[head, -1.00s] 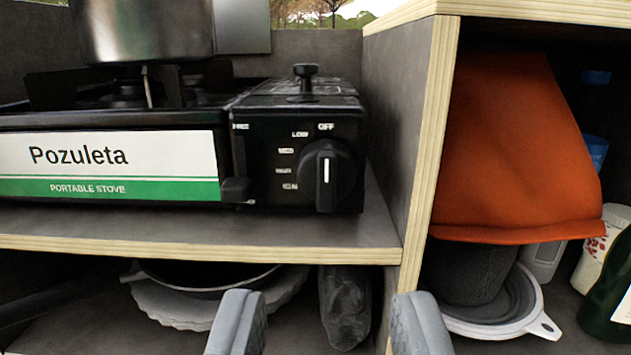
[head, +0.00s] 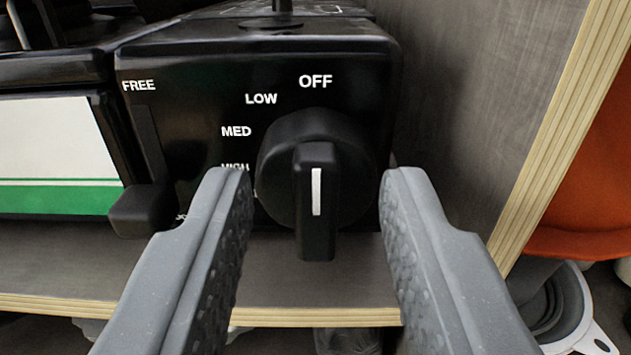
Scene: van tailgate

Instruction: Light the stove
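The black portable stove (head: 190,58) stands on a shelf, close in front of me. Its round control knob (head: 279,180) has a raised grip with a white mark that stands vertical, in line with the OFF label. The labels FREE, LOW and MED also read clearly; HIGH is partly covered by my left finger, and lower labels are mostly hidden. My gripper (head: 317,185) is open, with one grey finger on each side of the knob and a visible gap to its grip. A small black lever (head: 142,208) sits left of the knob.
A grey partition with a pale plywood edge (head: 560,140) stands close to the right of the stove. Beyond it are an orange fabric item (head: 585,200) and a grey-white collapsible container (head: 575,310). The shelf's front edge (head: 310,316) runs below the knob.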

